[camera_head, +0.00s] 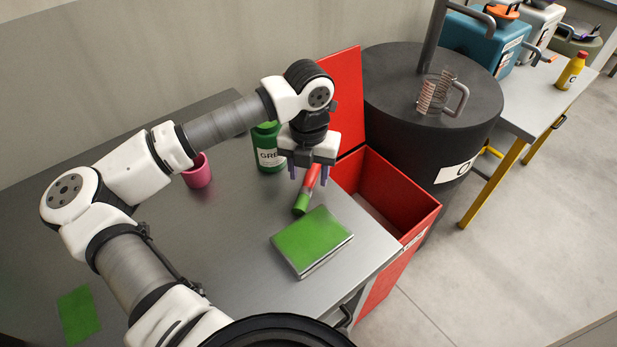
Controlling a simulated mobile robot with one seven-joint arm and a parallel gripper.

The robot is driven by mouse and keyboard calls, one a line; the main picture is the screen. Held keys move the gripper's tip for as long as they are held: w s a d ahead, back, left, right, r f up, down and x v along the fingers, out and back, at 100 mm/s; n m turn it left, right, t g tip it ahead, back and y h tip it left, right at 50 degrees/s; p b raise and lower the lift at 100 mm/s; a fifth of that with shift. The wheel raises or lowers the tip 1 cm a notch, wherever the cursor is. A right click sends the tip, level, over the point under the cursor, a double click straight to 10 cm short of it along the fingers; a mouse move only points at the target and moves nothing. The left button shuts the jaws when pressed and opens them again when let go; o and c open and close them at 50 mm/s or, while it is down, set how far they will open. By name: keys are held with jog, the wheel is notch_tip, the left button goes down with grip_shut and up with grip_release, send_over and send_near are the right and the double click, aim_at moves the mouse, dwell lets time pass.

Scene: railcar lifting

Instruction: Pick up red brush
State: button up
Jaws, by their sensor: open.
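The red brush (312,178) has a red upper part, a greyish band and a green lower end. It is on the metal table, beside the green book-like block. Its upper part shows between and just below the fingers of my gripper (308,174). My gripper points down with its purple-tipped fingers apart, one on each side of the brush in the picture. I cannot tell whether the brush stands tilted or lies flat, or whether a finger touches it. The top end of the brush is partly hidden by my gripper.
A green labelled bottle (268,150) stands close left of my gripper, and a pink cup (197,172) farther left. The green-topped block (312,240) lies in front. An open red box (424,212) and a dark drum (385,85) are to the right. The table's left part is mostly clear.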

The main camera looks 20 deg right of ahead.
jog(key=shift+f, duration=1.05)
grip_shut()
jog(key=shift+r, duration=0.15)
